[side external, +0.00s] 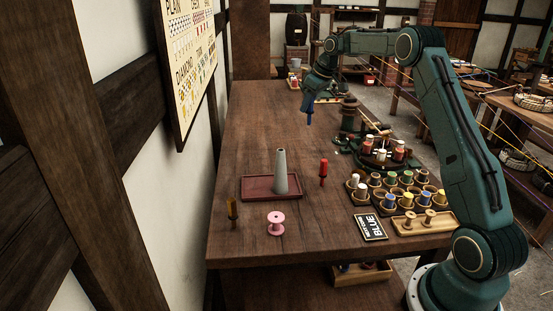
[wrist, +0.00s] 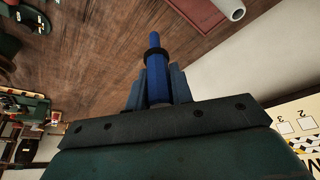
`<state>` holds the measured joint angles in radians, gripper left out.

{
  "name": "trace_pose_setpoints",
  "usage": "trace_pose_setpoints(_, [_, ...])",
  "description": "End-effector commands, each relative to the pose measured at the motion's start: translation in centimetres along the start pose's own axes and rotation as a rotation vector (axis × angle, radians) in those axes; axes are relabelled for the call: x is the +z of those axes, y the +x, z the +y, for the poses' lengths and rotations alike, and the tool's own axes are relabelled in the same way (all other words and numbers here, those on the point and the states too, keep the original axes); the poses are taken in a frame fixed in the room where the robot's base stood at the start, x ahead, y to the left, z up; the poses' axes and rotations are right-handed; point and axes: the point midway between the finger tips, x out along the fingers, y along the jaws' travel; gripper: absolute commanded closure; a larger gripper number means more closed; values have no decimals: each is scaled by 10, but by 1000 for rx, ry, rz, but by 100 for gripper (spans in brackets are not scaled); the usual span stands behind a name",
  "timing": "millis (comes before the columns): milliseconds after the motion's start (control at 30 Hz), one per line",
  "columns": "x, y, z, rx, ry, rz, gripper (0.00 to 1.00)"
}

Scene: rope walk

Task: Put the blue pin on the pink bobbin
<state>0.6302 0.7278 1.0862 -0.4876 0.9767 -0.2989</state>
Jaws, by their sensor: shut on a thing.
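The blue pin (side external: 309,117) hangs from my gripper (side external: 308,100) above the far part of the wooden table. In the wrist view the blue pin (wrist: 155,65) stands out between the fingers of my gripper (wrist: 158,85), with a dark collar around it. My gripper is shut on the blue pin. The pink bobbin (side external: 276,223) stands on the table near its front edge, well apart from the pin. The bobbin does not show in the wrist view.
A red tray (side external: 257,187) with a grey cone (side external: 281,172) lies behind the bobbin. A red pin (side external: 323,171) and a brown pin (side external: 232,212) stand nearby. The table's far left is clear.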

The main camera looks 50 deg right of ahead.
Motion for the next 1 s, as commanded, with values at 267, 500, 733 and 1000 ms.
trace_pose_setpoints(267, [-10,-12,-103,-174,-418,2,99])
trace_pose_setpoints(500, [1,-32,-193,-341,-816,2,99])
trace_pose_setpoints(733, [23,-53,-261,-482,-1153,2,99])
trace_pose_setpoints(1000, [38,-67,-294,-560,-1338,3,99])
